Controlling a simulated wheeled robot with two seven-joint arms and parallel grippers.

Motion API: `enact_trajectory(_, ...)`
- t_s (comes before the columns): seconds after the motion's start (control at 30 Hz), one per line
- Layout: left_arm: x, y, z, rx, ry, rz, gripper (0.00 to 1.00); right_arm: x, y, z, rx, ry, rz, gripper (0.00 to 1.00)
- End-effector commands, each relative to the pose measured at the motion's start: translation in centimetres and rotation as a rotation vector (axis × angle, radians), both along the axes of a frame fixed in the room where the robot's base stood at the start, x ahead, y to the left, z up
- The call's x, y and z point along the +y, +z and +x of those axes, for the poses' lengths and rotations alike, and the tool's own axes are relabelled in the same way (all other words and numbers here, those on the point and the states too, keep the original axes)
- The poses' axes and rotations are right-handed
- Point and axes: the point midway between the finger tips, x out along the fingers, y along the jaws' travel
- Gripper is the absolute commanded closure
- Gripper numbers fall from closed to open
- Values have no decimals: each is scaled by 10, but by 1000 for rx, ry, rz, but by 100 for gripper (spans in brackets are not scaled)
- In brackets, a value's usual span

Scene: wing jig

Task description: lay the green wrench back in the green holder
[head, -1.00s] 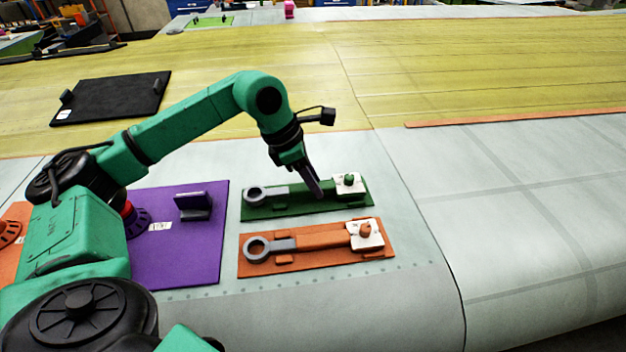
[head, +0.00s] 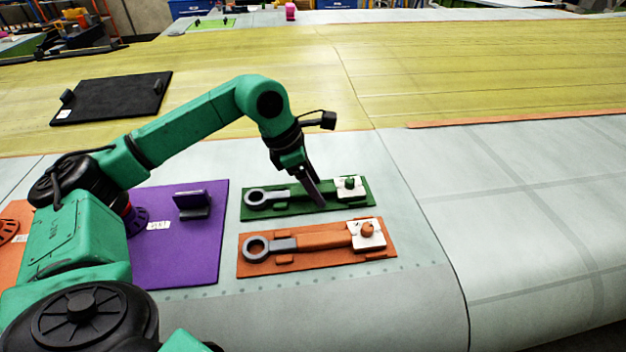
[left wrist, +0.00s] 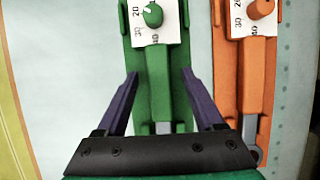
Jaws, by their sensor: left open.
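The green wrench (head: 265,197) lies in the green holder (head: 365,198), its grey ring end to the left and its green handle towards the white dial plate. In the left wrist view the green handle (left wrist: 158,85) runs lengthwise along the holder (left wrist: 130,50). My left gripper (head: 318,200) is over the handle; in the left wrist view it is open (left wrist: 159,73), one finger on each side of the handle. The gripper hides part of the handle in the head view. I cannot tell whether the fingers touch anything. My right gripper is not in view.
An orange holder (head: 250,268) with an orange-handled wrench (head: 325,241) lies just in front of the green one. A purple board (head: 190,255) with a dark bracket is to the left. A black board (head: 125,98) lies further back. The wing surface (head: 530,190) to the right is clear.

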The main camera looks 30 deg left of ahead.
Motion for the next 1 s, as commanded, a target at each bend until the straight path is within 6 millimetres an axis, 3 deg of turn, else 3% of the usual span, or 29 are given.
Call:
enact_trajectory(0.17,7,18,-4,-5,2,-1,31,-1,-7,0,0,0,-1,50)
enact_trajectory(0.43,30,93,-22,-9,1,-2,31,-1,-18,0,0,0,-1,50)
enact_trajectory(0.6,41,127,-31,-6,0,-3,31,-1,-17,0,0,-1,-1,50)
enact_trajectory(1.0,45,135,-34,-3,-1,-2,31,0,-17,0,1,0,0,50)
